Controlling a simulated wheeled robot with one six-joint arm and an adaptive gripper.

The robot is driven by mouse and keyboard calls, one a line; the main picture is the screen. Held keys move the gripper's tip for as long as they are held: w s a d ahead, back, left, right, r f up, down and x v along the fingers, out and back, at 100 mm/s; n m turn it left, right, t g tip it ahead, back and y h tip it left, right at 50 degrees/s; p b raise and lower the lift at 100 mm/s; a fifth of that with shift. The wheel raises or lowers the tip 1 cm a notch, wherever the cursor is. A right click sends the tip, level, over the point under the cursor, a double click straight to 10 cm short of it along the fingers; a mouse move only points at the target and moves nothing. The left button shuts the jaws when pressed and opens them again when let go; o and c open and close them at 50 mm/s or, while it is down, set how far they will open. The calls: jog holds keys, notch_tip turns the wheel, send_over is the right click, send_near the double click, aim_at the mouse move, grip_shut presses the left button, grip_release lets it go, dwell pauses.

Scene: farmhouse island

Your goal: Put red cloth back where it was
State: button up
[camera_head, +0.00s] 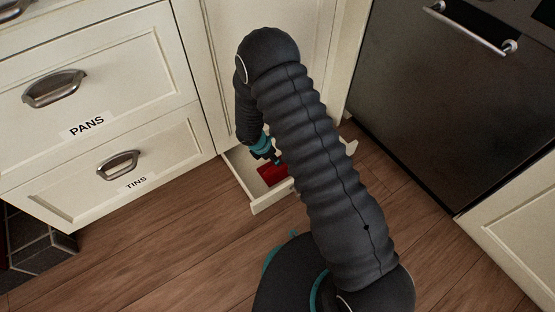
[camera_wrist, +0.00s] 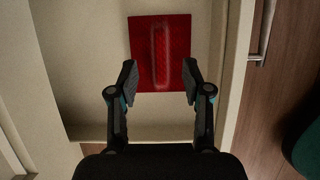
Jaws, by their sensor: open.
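The red cloth (camera_wrist: 160,55) lies flat inside an open drawer (camera_wrist: 90,100), seen in the wrist view. In the head view a part of the red cloth (camera_head: 272,174) shows in the pulled-out low drawer (camera_head: 240,181), with the rest hidden behind my arm. My gripper (camera_wrist: 160,82) is open, its two fingers apart at either side of the near part of the cloth. It holds nothing. In the head view my gripper (camera_head: 268,157) points down into the drawer. I cannot tell whether the fingertips touch the cloth.
Shut drawers labelled PANS (camera_head: 87,124) and TINS (camera_head: 137,182) are to the left. A dark oven or dishwasher front (camera_head: 440,100) with a bar handle stands to the right. The wooden floor (camera_head: 150,265) is clear in front.

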jog(key=shift+v, duration=2.1)
notch_tip(320, 180, up, 13)
jog(key=m, duration=0.5)
send_over(270, 169)
jog(key=w+d, duration=0.1)
jog(key=d, duration=0.4)
jog(key=s+d+r+m, duration=0.2)
jog(key=d+r+m, duration=0.15)
jog(key=r, duration=0.45)
jog(key=s+d+r+m, duration=0.2)
jog(key=d+r+m, duration=0.15)
jog(key=r, duration=0.45)
jog(key=s+d+r+m+t+y, duration=0.1)
jog(key=s+d+r+m+y, duration=0.1)
jog(key=s+r+m, duration=0.4)
jog(key=s+d+r+m+t+y, duration=0.1)
jog(key=s+d+r+m, duration=0.3)
jog(key=s+r, duration=0.5)
jog(key=s+m+t, duration=0.1)
jog(key=s+m, duration=0.1)
jog(key=s, duration=0.6)
jog(key=shift+s+d+r+m+y, duration=0.3)
jog(key=shift+d+m+y, duration=0.1)
notch_tip(270, 169, up, 5)
jog(key=p, duration=0.5)
jog(key=shift+r+p, duration=0.15)
jog(key=shift+p, duration=0.25)
